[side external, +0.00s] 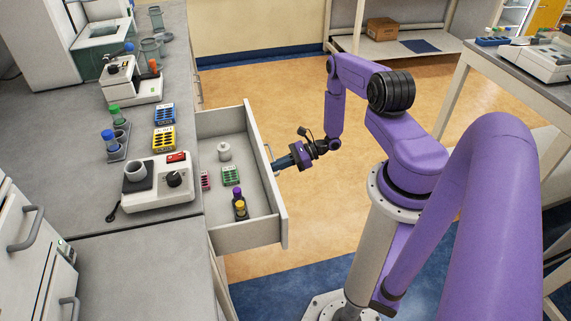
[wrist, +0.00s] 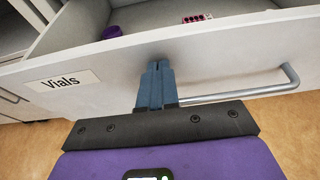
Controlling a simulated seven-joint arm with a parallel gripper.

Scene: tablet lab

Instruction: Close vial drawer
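The vial drawer (side external: 270,195) is pulled well out from the bench in the side view. It holds a white jar, small racks and bottles with purple and yellow caps. In the wrist view its front panel (wrist: 215,62) carries a "Vials" label (wrist: 66,81) and a metal bar handle (wrist: 270,90). My gripper (side external: 276,164) is at the outer face of the drawer front. In the wrist view the blue fingers of my gripper (wrist: 155,68) are together, with nothing seen between them, pointing at the panel left of most of the handle. Whether the tips touch the panel is unclear.
The grey bench (side external: 70,170) on the left bears a white stirrer device (side external: 158,182), a blue rack (side external: 164,113) and a yellow rack (side external: 164,139). Another drawer unit (side external: 30,250) stands at the lower left. The floor (side external: 245,95) beyond the drawer is clear.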

